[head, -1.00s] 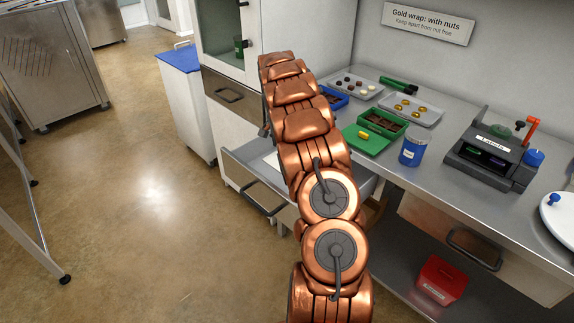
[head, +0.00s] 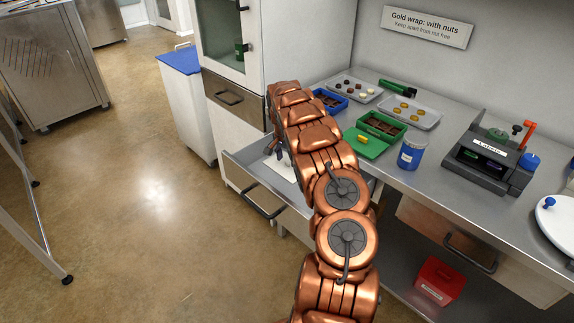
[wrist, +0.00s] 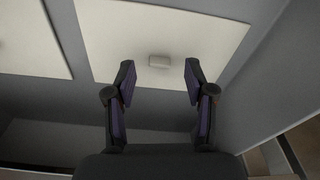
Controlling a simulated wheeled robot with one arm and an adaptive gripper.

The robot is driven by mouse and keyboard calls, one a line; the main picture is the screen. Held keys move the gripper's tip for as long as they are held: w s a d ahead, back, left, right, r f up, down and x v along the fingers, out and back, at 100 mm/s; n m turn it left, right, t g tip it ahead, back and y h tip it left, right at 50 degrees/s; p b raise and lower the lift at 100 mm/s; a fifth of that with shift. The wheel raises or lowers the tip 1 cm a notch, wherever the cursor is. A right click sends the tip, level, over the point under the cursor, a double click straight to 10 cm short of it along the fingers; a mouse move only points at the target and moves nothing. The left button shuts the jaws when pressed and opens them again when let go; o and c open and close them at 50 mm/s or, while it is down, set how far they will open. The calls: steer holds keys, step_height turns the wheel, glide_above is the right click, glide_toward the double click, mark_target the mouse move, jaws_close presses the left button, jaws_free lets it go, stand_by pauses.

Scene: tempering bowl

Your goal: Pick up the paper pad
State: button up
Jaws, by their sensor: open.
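A flat white pad (wrist: 200,38), which looks like the paper pad, lies in the open drawer (head: 248,163). A small pale block (wrist: 159,61) sits on it near its lower edge. A second flat white sheet (wrist: 30,42) lies to its left in the wrist view. In the head view a white piece (head: 283,170) shows in the drawer, partly hidden by my arm. My gripper (wrist: 160,68) is open and empty above the drawer. Its two fingers stand left and right of the small block in the picture, apart from it.
The drawer's side wall (wrist: 258,85) rises on the right in the wrist view. The counter (head: 440,140) beside my arm holds a green tray (head: 366,143), a blue jar (head: 411,152) and a label machine (head: 490,160). The floor at left is clear.

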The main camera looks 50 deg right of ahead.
steer(key=shift+d+f, duration=0.1)
steer(key=shift+f, duration=0.75)
steer(key=shift+c, duration=0.2)
steer(key=c, duration=0.8)
